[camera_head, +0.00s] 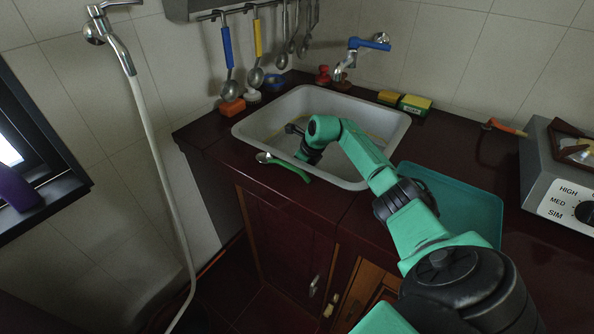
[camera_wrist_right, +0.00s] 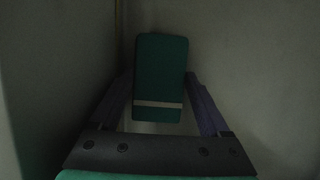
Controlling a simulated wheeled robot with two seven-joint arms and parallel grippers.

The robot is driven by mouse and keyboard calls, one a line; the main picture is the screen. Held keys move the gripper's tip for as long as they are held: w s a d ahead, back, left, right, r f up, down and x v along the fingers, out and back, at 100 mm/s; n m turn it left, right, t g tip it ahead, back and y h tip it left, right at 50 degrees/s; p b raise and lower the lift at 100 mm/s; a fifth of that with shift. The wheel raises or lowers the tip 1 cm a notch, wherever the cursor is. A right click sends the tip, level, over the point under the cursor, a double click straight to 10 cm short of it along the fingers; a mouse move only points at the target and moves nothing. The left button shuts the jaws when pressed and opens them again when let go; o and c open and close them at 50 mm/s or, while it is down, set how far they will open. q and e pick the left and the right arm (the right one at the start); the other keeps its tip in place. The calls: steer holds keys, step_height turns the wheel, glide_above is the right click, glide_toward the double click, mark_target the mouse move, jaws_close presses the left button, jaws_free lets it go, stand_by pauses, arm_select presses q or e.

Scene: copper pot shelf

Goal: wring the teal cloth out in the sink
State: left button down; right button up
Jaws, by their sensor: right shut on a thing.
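The teal cloth (camera_wrist_right: 161,70) shows in the right wrist view as a folded, block-like piece with a pale stripe across its near end. My right gripper (camera_wrist_right: 160,90) is shut on it, with one purple finger at each side. In the head view my right gripper (camera_head: 308,154) reaches down inside the white sink (camera_head: 390,128), near its front left part. The cloth cannot be made out in the head view; my arm and the sink's front wall hide that spot. My left gripper is not in view.
A spoon with a green handle (camera_head: 290,166) lies on the sink's front edge. A blue-handled tap (camera_head: 352,58) stands behind the sink, sponges (camera_head: 415,104) at its back right. A teal tray (camera_head: 455,200) and a grey appliance (camera_head: 560,180) are to the right. Ladles (camera_head: 229,65) hang behind.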

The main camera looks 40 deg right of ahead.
stand_by(0.5)
step_height(320, 180, up, 16)
steer(key=p, duration=1.1)
steer(key=shift+p, duration=0.3)
steer(key=shift+r, duration=0.1)
